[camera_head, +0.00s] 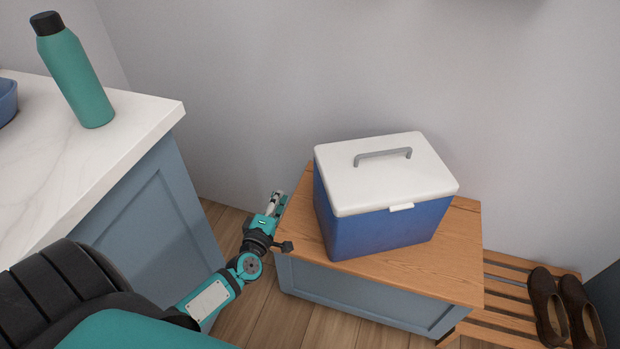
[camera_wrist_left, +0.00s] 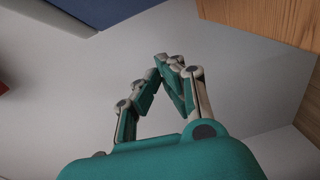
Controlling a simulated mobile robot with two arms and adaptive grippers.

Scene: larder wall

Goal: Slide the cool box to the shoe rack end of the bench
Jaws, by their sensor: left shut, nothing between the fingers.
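The cool box (camera_head: 375,230), blue with a white lid and a grey handle, stands upright on the wooden top of the bench (camera_head: 440,262), around its middle. Part of its blue side shows at the top left of the left wrist view (camera_wrist_left: 105,8). The shoe rack (camera_head: 495,318) is at the bench's right end. My left gripper (camera_head: 277,200) is at the bench's left end, left of the cool box and apart from it. Its fingers are together and empty in the left wrist view (camera_wrist_left: 168,62). My right gripper is not in view.
Brown shoes (camera_head: 565,308) sit on the rack. Bare bench top lies to the right of the box. A grey wall (camera_head: 270,90) runs behind. At left, a marble-topped counter (camera_head: 140,120) holds a teal bottle (camera_head: 75,75) and part of a blue bowl (camera_head: 6,100).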

